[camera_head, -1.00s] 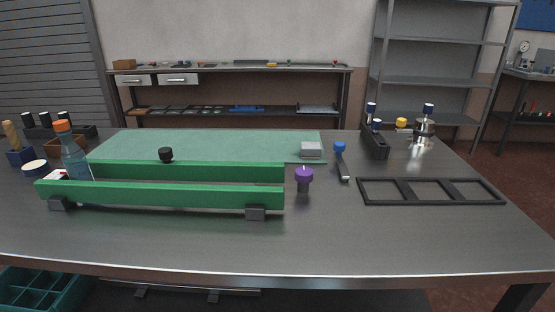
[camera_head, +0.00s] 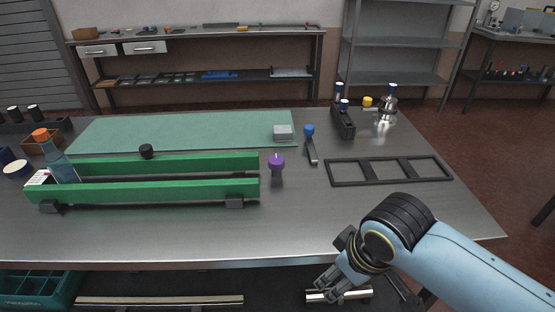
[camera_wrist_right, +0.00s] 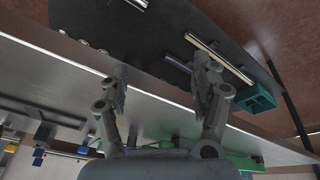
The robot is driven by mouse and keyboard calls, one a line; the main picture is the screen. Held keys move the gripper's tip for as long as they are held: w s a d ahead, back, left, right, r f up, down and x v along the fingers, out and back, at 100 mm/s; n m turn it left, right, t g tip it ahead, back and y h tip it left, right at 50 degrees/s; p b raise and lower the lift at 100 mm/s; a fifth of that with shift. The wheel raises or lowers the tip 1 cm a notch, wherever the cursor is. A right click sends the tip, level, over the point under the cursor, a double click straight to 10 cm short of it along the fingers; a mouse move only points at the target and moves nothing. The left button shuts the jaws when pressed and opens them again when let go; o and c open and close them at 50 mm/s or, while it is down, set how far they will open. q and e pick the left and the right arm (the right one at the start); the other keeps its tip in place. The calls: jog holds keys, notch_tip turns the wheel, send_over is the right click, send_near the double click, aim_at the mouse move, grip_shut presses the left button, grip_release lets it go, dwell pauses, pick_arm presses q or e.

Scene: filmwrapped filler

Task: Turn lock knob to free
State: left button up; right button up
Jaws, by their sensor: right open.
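A purple knob (camera_head: 276,161) on a short dark post stands at the right end of the green rail fixture (camera_head: 160,188). A black knob (camera_head: 146,151) sits on the rear green rail. A blue-topped knob with a lever (camera_head: 309,132) stands farther right on the table; which one is the lock knob I cannot tell. My right gripper (camera_head: 333,292) is open and empty in front of the table's front edge, below and right of the purple knob. The right wrist view shows its two spread fingers (camera_wrist_right: 160,95) with nothing between them. My left gripper is not in view.
A black three-opening frame (camera_head: 388,184) lies on the right of the table. A clear bottle with an orange cap (camera_head: 60,165) stands at the left end of the rails. A green mat (camera_head: 180,129) lies behind them. The front table area is clear.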

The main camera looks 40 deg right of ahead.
jog(key=w+r+p, duration=0.2)
jog(key=w+r, duration=0.3)
jog(key=r, duration=0.3)
jog(key=n+t+y+p, duration=0.1)
jog(key=n+y, duration=0.1)
send_near(277, 159)
jog(key=x, duration=0.9)
jog(key=shift+f, duration=0.15)
jog(key=shift+c, duration=0.2)
jog(key=shift+b, duration=0.3)
jog(key=c, duration=1.1)
